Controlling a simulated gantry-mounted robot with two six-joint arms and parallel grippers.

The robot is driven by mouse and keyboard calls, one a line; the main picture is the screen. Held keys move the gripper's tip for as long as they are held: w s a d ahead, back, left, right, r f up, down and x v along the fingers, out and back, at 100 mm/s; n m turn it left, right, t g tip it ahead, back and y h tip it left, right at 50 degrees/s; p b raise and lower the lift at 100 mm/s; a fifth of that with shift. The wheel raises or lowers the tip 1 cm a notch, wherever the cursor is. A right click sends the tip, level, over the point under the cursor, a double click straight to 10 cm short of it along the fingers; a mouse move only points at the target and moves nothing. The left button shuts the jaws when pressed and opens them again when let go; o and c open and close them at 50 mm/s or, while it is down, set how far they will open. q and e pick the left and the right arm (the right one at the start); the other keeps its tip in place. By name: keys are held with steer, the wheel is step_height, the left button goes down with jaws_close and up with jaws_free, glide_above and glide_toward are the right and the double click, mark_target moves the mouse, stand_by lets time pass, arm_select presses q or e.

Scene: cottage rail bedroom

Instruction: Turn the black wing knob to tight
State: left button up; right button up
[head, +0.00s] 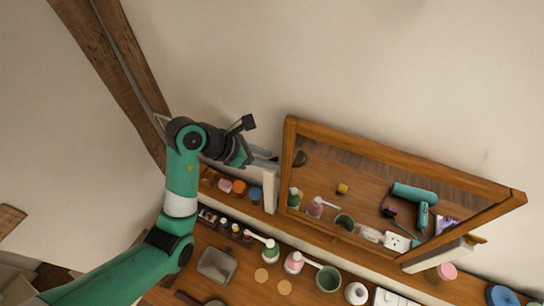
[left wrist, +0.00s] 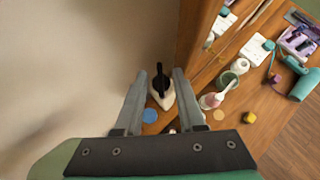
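The black wing knob (left wrist: 159,80) shows in the left wrist view, upright on a pale base, at the side of the wooden mirror frame (left wrist: 197,45). My left gripper (left wrist: 159,74) is open, with one finger on each side of the knob in the picture. A gap shows between each finger and the knob; I cannot tell the depth between them. In the head view my left gripper (head: 268,161) is beside the left edge of the mirror (head: 370,150), above its left post (head: 269,191). The knob cannot be made out there. My right gripper is not in view.
Small colored jars stand below my gripper, one blue (head: 255,194). The wall is close behind.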

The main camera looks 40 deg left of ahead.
arm_select(q)
steer(key=shift+c, duration=0.3)
jaws_close()
